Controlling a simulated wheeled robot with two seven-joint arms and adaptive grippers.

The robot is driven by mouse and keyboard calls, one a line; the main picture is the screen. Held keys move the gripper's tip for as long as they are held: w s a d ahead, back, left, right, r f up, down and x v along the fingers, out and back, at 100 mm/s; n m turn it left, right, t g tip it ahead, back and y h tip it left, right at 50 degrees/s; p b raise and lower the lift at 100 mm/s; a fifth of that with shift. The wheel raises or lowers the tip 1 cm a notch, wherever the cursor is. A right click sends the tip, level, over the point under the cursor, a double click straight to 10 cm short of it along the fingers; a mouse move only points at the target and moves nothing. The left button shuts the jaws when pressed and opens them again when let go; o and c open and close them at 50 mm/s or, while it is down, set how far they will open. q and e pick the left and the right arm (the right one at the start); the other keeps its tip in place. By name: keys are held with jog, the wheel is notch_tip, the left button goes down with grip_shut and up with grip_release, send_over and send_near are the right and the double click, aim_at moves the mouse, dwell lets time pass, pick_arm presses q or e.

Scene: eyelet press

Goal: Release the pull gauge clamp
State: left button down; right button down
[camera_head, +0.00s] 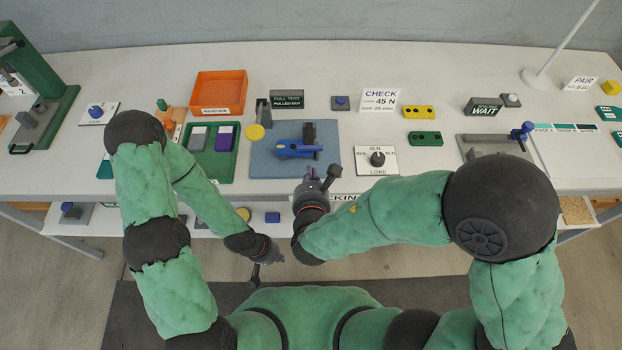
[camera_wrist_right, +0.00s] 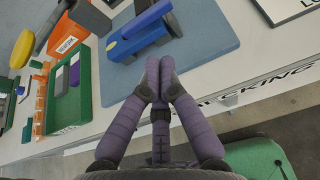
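The pull gauge clamp, a blue lever (camera_head: 294,150) on a dark upright bracket (camera_head: 309,133), sits on a blue-grey base plate (camera_head: 265,163) at the middle of the table. In the right wrist view its blue lever (camera_wrist_right: 128,46) lies beyond and left of my fingertips. My right gripper (camera_head: 320,176) is just in front of the plate's near edge, apart from the lever. In the right wrist view its fingers (camera_wrist_right: 159,68) are together with nothing between them. My left gripper (camera_head: 272,256) hangs low in front of the table edge, away from the clamp; its fingers are too unclear to read.
A green tray (camera_head: 232,172) with grey and purple blocks stands left of the plate, an orange bin (camera_head: 219,92) behind it. A LOAD dial panel (camera_head: 376,160) is to the right. A "PULLED OUT" sign (camera_head: 288,99) stands behind. A yellow disc (camera_head: 255,132) is at the plate's left.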

aim_at(311, 154)
jog(key=b+x, duration=0.1)
jog(key=x, duration=0.5)
jog(key=shift+f+b, duration=0.1)
jog(key=shift+b, duration=0.2)
jog(key=shift+r+g+p, duration=0.3)
jog(key=shift+r+p, duration=0.1)
jog(key=shift+p, duration=0.55)
